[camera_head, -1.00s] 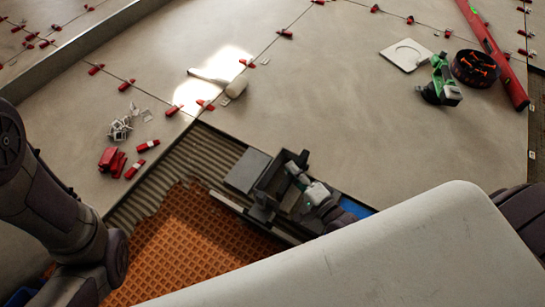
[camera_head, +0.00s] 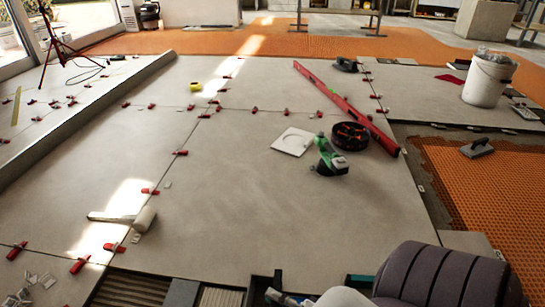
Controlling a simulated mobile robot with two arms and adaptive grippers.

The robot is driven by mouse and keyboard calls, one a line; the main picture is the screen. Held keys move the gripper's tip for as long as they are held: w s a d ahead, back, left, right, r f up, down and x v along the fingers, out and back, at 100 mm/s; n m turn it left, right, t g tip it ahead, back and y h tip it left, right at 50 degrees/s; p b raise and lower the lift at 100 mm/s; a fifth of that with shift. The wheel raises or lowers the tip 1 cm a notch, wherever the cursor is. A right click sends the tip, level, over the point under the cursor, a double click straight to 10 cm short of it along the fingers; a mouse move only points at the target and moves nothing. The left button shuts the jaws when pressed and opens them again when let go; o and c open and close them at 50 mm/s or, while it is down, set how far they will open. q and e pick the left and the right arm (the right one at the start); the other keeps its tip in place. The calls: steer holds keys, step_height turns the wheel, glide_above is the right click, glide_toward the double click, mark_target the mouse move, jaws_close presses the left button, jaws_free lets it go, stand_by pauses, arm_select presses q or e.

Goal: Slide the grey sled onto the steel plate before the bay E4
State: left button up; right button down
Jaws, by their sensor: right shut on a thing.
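At the bottom edge, a dark part of what looks like the grey sled (camera_head: 262,284) shows; the rest is cut off by the frame. My right gripper (camera_head: 284,299) is at the sled, shut on it, with its fingers mostly below the frame. A flat grey piece (camera_head: 182,294), perhaps the steel plate, lies to the left of the sled. A strip of ribbed mortar (camera_head: 221,298) shows between them. The bay E4 label cannot be read. My left gripper is not in view.
A white bucket (camera_head: 488,80) stands at right. Mid-floor is mostly clear.

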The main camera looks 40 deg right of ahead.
steer(key=c, duration=1.3)
jaws_free()
steer(key=v, duration=1.2)
